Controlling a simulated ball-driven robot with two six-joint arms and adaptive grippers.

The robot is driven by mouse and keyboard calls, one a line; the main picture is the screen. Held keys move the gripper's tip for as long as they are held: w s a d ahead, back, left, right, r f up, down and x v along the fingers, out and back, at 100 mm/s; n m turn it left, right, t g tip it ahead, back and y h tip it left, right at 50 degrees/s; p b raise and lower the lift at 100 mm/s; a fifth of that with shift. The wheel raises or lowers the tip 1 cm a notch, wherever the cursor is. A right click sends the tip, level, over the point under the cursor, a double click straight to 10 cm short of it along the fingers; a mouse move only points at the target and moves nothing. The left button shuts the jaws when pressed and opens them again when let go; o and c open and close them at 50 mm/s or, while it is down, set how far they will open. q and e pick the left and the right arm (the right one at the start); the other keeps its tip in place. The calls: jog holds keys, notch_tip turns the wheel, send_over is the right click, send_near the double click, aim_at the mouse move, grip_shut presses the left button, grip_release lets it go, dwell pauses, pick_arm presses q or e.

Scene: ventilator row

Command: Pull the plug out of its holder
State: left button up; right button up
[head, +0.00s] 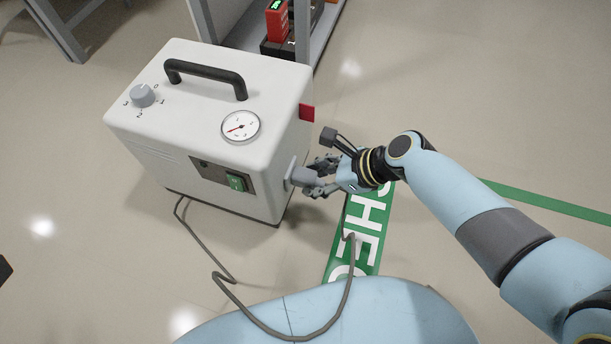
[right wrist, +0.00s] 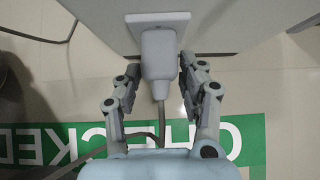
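The grey plug (right wrist: 158,60) sits in its holder (right wrist: 157,19), a pale plate on the side of the white ventilator (head: 215,100). In the head view the plug (head: 304,177) sticks out from the machine's right side, partly hidden by fingers. My right gripper (head: 322,174) is at the plug. In the right wrist view the fingers of this gripper (right wrist: 160,68) stand on either side of the plug, open, with narrow gaps; I see no firm contact. A grey cord (right wrist: 162,115) runs from the plug's end. My left gripper is not in view.
The cord (head: 233,281) loops over the floor in front of the ventilator. A green floor strip with white letters (head: 364,225) lies under my right gripper. A red tab (head: 307,113) sticks out above the plug. A grey rack (head: 304,40) stands behind; floor at right is clear.

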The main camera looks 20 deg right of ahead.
grip_shut()
jog(key=shift+s+d, duration=0.1)
dwell(0.3)
jog(key=shift+s+d+p, duration=0.3)
jog(key=shift+s+d, duration=0.45)
jog(key=shift+d, duration=0.25)
jog(key=shift+s+d+p, duration=0.25)
jog(key=shift+s+d, duration=0.45)
jog(key=shift+d, duration=0.3)
